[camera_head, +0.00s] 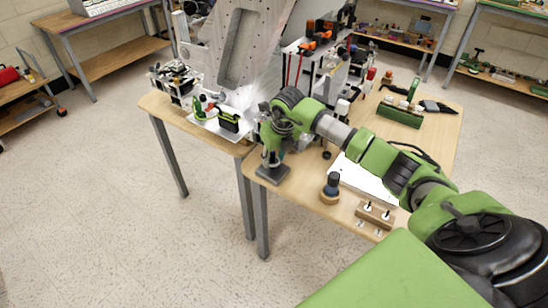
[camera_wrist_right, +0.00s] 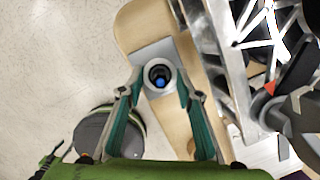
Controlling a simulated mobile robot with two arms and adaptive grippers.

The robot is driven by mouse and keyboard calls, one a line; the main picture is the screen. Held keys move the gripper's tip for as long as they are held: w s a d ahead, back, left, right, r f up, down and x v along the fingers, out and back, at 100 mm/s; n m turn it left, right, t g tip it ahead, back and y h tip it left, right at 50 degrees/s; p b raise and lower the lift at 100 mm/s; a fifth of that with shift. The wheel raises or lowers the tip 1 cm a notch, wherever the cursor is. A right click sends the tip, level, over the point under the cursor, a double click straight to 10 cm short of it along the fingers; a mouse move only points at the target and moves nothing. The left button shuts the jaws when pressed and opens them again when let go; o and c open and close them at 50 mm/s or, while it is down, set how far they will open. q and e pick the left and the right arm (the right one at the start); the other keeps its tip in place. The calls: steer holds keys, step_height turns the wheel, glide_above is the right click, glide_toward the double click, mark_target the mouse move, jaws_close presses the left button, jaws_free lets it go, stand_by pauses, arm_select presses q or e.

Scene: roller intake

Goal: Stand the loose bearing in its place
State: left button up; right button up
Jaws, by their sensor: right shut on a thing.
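My right gripper (camera_head: 272,158) points down at the near corner of the wooden table. In the right wrist view its two fingertips (camera_wrist_right: 158,82) are closed around a round, pale ring with a dark bore and a blue centre, which I take for the loose bearing (camera_wrist_right: 158,67). A grey block or plate (camera_wrist_right: 150,51) lies under the bearing on the table; it also shows in the head view (camera_head: 272,176). I cannot tell whether the bearing touches it. In the head view the gripper hides the bearing. My left gripper is not in view.
A large metal frame (camera_head: 235,50) with mechanisms stands behind the gripper. On the table are a dark cylinder on a wooden base (camera_head: 331,187), a wooden block with two white pegs (camera_head: 375,213), a white sheet (camera_head: 355,178) and a green tray (camera_head: 400,115). Open floor lies left.

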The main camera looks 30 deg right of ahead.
steer(key=shift+f+b, duration=0.95)
steer(key=shift+f, duration=0.3)
steer(key=o, duration=0.8)
steer(key=shift+c, duration=0.2)
steer(key=shift+r, duration=0.15)
steer(key=shift+r+p, duration=1.05)
steer(key=shift+r, duration=0.4)
steer(key=o, duration=0.5)
steer(key=shift+o, duration=0.2)
